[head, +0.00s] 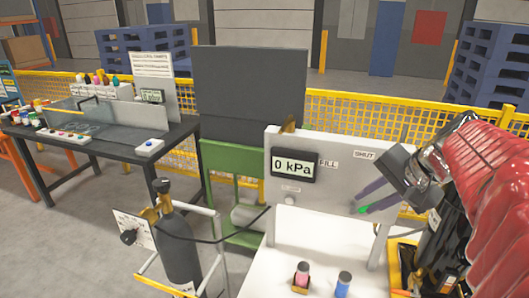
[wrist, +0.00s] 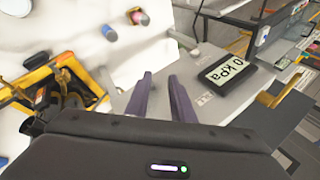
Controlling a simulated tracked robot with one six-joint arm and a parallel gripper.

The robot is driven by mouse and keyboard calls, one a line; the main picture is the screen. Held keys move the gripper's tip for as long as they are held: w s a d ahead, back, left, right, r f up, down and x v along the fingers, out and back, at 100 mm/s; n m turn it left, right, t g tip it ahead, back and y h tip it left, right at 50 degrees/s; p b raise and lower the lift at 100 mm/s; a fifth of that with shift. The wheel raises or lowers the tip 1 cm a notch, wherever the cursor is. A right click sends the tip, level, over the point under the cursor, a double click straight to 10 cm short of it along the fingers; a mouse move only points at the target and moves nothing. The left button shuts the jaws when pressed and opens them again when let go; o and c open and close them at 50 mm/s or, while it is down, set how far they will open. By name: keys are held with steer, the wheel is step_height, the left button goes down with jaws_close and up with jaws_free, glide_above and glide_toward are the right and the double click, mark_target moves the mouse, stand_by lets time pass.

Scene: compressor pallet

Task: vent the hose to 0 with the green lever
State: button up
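The upright grey panel (head: 345,145) carries a gauge (head: 294,163) that reads 0 kPa. A small green piece, apparently the green lever (head: 363,210), shows low on the panel's right side, right at my fingertips. Most of it is hidden, so I cannot tell its angle or whether I touch it. My gripper (head: 363,202) has its two purple fingers apart at the panel. In the wrist view the fingers (wrist: 160,78) have a clear gap with nothing seen held. A black hose (head: 238,232) runs from the cylinder toward the panel.
A dark gas cylinder (head: 178,245) stands in a frame at front left. A red-pink container (head: 302,272) and a blue one (head: 343,284) stand on the white surface below the panel. A yellow frame (wrist: 28,82) lies at the wrist view's left. Yellow fencing (head: 350,108) runs behind.

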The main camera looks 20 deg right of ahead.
steer(key=s+d+m+t, duration=0.1)
steer(key=d+m, duration=0.2)
steer(key=d, duration=0.7)
steer(key=shift+s+d+r+m, duration=0.3)
steer(key=shift+r, duration=0.15)
steer(key=shift+f, duration=0.1)
steer(key=x, duration=1.3)
steer(key=shift+w+f, duration=0.2)
steer(key=shift+w, duration=0.15)
jaws_close()
steer(key=shift+d, duration=0.1)
